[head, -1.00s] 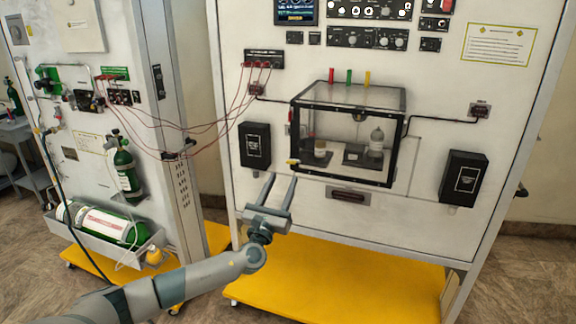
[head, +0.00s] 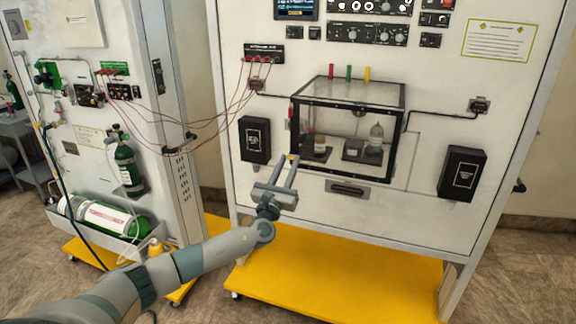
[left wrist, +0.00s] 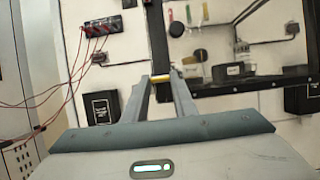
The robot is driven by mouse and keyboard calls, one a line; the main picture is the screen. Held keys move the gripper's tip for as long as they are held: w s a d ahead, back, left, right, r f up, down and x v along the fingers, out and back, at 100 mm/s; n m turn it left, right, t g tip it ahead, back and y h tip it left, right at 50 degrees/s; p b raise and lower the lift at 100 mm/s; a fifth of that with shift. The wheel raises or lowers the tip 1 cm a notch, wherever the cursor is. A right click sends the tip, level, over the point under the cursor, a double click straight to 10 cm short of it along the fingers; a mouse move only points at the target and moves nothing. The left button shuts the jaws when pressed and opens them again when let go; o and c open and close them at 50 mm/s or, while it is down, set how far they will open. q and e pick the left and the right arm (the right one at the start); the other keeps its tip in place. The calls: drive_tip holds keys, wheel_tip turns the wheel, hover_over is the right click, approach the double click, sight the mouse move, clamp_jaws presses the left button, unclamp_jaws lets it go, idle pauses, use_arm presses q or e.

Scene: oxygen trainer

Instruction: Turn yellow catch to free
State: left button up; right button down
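The yellow catch (head: 291,157) sits at the lower left front edge of a clear, black-framed chamber (head: 392,160) on the white panel. In the left wrist view the catch (left wrist: 160,78) shows as a short yellow bar between my fingertips. My left gripper (head: 288,158) is at the catch, its two fingers apart, one on each side. I cannot tell whether the fingers touch it. The fingers partly cover the catch in the head view. My right gripper is in neither view.
Black boxes stand left (head: 255,140) and right (head: 462,173) of the chamber. Red wires (head: 215,135) hang to the left, between the panel and the side stand. A slotted plate (head: 347,190) sits below the chamber. A yellow base (head: 335,280) lies beneath.

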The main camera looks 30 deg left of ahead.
use_arm(q)
drive_tip(key=shift+n, duration=0.4)
drive_tip(key=n+g+y+b, duration=0.1)
drive_tip(key=n, duration=0.2)
drive_tip(key=n+g+y+b, duration=0.1)
drive_tip(key=n+y, duration=0.1)
drive_tip(key=n, duration=0.2)
drive_tip(key=n+g+y+b, duration=0.1)
drive_tip(key=n+y, duration=0.1)
drive_tip(key=n, duration=0.1)
drive_tip(key=shift+w+d+r+n, duration=0.1)
drive_tip(key=shift+d+r+n, duration=0.15)
drive_tip(key=shift+r+n, duration=0.05)
drive_tip(key=n+g+p, duration=0.1)
drive_tip(key=n, duration=0.2)
drive_tip(key=n+g+p, duration=0.1)
drive_tip(key=n, duration=0.2)
drive_tip(key=r+n+g+y+p, duration=0.1)
drive_tip(key=n, duration=0.2)
drive_tip(key=shift+d+g, duration=0.1)
drive_tip(key=shift+g, duration=0.2)
drive_tip(key=shift+n+g+p, duration=0.3)
drive_tip(key=shift+n+p, duration=0.35)
drive_tip(key=shift+n, duration=0.45)
